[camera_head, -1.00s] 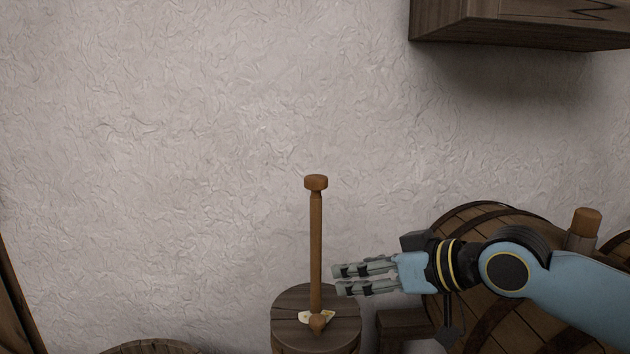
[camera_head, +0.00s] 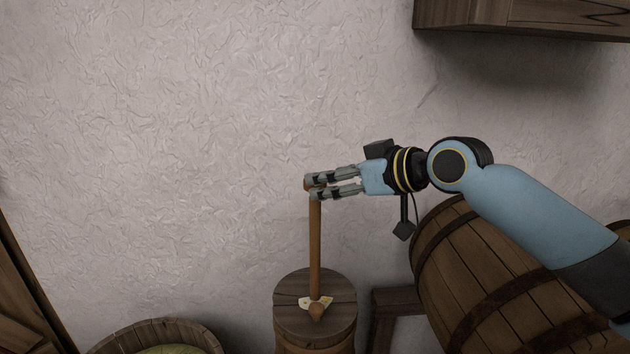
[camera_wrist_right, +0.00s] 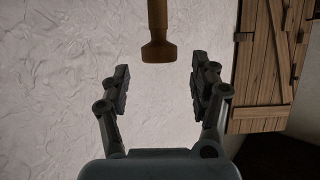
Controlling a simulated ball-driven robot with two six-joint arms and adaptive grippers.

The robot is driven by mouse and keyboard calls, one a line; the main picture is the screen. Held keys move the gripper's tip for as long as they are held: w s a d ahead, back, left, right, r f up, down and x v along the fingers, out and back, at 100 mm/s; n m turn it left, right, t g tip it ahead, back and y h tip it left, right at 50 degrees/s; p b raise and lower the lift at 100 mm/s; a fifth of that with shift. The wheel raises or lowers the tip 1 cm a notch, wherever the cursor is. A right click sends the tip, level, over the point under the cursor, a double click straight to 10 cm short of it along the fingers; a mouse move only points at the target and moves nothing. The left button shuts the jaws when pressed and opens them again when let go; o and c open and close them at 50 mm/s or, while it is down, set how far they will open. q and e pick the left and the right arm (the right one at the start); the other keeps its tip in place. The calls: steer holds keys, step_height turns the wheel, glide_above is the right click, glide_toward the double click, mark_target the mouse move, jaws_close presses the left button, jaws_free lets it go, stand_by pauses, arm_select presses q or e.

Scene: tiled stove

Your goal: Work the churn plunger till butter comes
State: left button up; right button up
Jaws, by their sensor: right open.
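The churn (camera_head: 290,318) is a wooden vessel with a round lid. Its plunger (camera_head: 315,250) stands upright out of the lid, a brown rod with a knob at the top. Pale yellowish bits (camera_head: 305,302) lie on the lid around the rod's foot. My right gripper (camera_head: 311,187) is open at the height of the plunger's top and partly hides the knob. In the right wrist view the plunger's knobbed end (camera_wrist_right: 158,50) shows ahead of the fingers (camera_wrist_right: 160,88), in line with the gap between them. The left gripper is not in view.
A large barrel (camera_head: 480,270) lies at the right under my right arm, beside a dark wooden stand (camera_head: 393,302). A wooden tub (camera_head: 190,330) stands at lower left. A wooden cabinet (camera_head: 520,20) hangs at upper right. The wall area left of the plunger is clear.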

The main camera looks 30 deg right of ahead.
steer(key=x, duration=0.5)
steer(key=shift+c, duration=0.2)
jaws_close()
